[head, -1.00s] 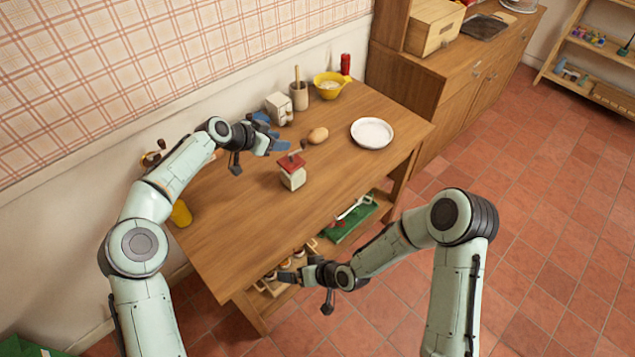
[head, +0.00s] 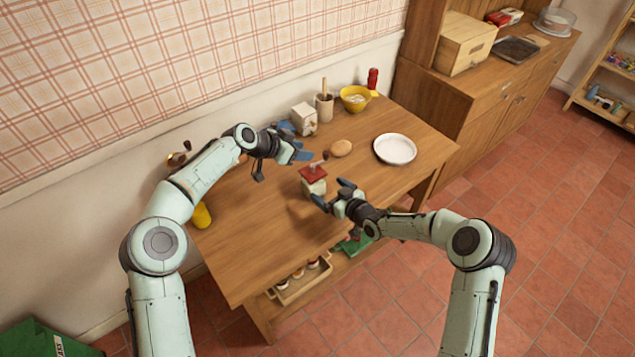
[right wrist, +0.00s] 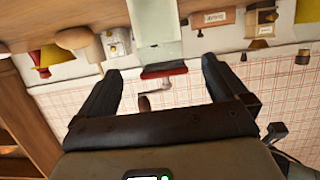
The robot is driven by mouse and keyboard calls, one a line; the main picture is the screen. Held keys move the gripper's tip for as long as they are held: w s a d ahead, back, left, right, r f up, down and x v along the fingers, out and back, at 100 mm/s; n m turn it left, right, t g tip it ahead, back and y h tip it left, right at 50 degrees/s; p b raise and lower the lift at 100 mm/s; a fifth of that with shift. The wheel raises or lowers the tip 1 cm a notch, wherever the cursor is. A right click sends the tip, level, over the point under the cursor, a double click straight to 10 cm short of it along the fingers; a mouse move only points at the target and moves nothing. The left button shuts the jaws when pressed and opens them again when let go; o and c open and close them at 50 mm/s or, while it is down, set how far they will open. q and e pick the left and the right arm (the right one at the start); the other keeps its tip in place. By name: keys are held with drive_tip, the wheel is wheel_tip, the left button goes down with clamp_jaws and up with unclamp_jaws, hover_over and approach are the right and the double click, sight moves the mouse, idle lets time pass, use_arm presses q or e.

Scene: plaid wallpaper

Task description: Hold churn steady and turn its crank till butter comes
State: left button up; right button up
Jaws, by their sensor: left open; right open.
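The churn (head: 315,187) stands upright on the wooden table, a small pale jar with a red lid and a crank (head: 320,163) on top. In the right wrist view the picture is upside down; the churn's pale body (right wrist: 154,30), red lid (right wrist: 163,70) and crank (right wrist: 146,97) show between the fingers. My right gripper (head: 332,193) is open just in front of the churn; I cannot tell whether it touches. My left gripper (head: 295,143) is open and empty above the table, behind and left of the churn.
A brown egg-shaped item (head: 341,148) and white dish (head: 395,149) lie right of the churn. A white box with a knob (head: 304,120), pestle crock (head: 325,106), yellow bowl (head: 355,98) and red can (head: 373,79) line the back. The table's front left is clear.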

sight(313, 180)
drive_tip(key=x, duration=0.9)
drive_tip(key=shift+w+a+f, duration=0.1)
drive_tip(key=c, duration=1.3)
